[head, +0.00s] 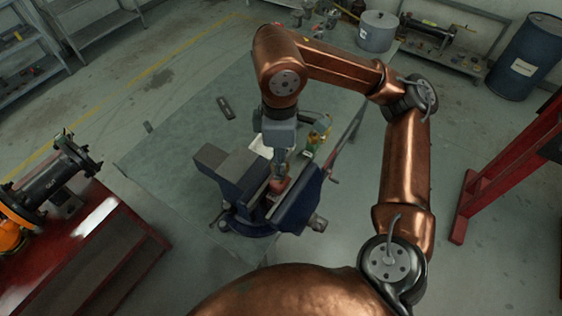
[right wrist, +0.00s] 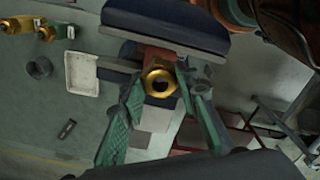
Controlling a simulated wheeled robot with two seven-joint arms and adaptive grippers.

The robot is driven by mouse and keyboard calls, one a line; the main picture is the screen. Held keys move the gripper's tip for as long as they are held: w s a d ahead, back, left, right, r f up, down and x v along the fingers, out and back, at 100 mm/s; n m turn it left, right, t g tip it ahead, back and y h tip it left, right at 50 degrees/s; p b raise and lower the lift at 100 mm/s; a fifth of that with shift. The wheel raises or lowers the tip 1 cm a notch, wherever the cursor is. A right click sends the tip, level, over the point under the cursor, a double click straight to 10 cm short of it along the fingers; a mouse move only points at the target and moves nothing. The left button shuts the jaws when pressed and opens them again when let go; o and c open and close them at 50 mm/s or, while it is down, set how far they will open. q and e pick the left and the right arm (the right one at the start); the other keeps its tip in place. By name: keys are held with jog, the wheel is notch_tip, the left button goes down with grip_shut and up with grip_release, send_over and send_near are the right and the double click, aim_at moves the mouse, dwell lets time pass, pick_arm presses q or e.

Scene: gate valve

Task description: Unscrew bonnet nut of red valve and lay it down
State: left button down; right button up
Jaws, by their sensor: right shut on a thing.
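The red valve (head: 279,186) is clamped in the jaws of the blue vise (head: 300,207). In the right wrist view its red body (right wrist: 158,57) shows behind a brass bonnet nut (right wrist: 160,80) with a dark opening. My right gripper (head: 280,170) points down over the vise from above. In the right wrist view its two green fingers (right wrist: 160,85) stand on either side of the brass nut and are shut on it. The nut is at the valve; I cannot tell how far it is threaded. My left gripper is out of view.
A white tray (right wrist: 82,74) lies beside the vise, with a dark ring (right wrist: 38,68) near it. Yellow-and-green valves (right wrist: 55,31) stand beyond. A small dark object (head: 225,107) lies on the grey-green table (head: 175,150), whose left part is mostly clear.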

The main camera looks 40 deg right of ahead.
jog(key=shift+r+p, duration=1.15)
jog(key=shift+r, duration=0.25)
jog(key=shift+r, duration=0.15)
